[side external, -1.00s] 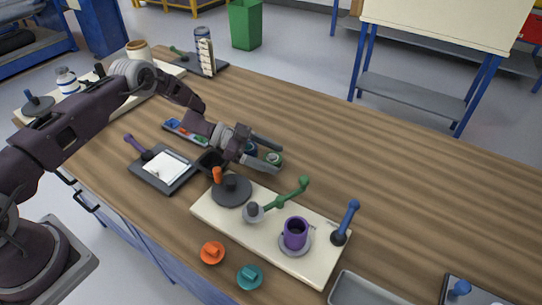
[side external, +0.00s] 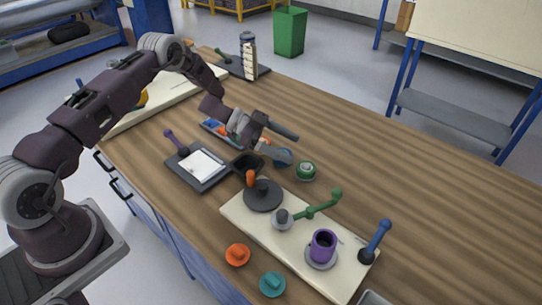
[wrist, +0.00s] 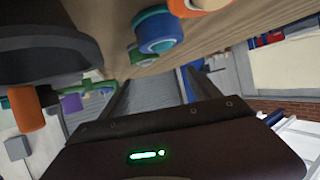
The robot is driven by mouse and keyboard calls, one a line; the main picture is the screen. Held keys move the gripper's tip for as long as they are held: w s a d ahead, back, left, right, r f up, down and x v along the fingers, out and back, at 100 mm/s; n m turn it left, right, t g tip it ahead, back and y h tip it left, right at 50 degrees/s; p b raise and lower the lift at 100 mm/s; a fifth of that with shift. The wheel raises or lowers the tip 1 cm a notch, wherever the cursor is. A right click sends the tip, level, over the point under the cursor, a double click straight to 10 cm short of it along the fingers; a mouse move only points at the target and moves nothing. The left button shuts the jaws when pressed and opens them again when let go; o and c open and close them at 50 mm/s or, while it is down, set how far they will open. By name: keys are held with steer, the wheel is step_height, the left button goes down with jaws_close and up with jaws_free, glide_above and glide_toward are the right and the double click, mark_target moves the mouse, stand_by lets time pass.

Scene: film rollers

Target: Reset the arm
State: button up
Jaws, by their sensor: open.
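My gripper (side external: 289,145) is open, with nothing visible between its two fingers. It is tilted sideways above the middle of the table, and its fingers also show in the wrist view (wrist: 158,88). A green roller (side external: 306,170) stands on the table just right of and below the fingertips, apart from them. A blue roller (side external: 283,158) is partly hidden behind the lower finger. The wrist view shows a blue-teal roller (wrist: 158,31) near the top, with a green part beside it.
A cream board (side external: 250,232) in front carries a dark disc with an orange knob, a green lever, a purple mug (side external: 322,244) and a blue lever (side external: 375,241). A black cup (side external: 246,165) and a clipboard tray (side external: 201,167) are to the left. The table's right side is clear.

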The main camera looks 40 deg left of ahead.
steer(key=w+a+r+n+t+y, duration=0.1)
steer(key=w+a+r+t+y, duration=0.15)
steer(key=r, duration=0.45)
steer(key=w+a+r+n+t+y, duration=0.1)
steer(key=w+r+n+t+y, duration=0.15)
steer(key=r, duration=0.55)
steer(key=w+a+r+n+t+y, duration=0.1)
steer(key=w+r+y, duration=0.15)
steer(key=r, duration=0.45)
steer(key=s+a+r+n+y, duration=0.3)
steer(key=s+r+n+y, duration=0.15)
steer(key=s+r, duration=0.6)
steer(key=s+r+n+g+y, duration=0.2)
steer(key=s+n+y, duration=0.1)
steer(key=s, duration=1.3)
steer(key=s+d+f+g+h, duration=0.1)
steer(key=s+d+f+g, duration=0.1)
steer(key=s, duration=0.8)
steer(key=s+d+f+n+g+h, duration=0.1)
steer(key=s+d+f, duration=0.3)
steer(key=s, duration=0.6)
steer(key=shift+d+f+g+h, duration=0.3)
steer(key=shift+d+g+h, duration=0.2)
steer(key=shift+g, duration=0.2)
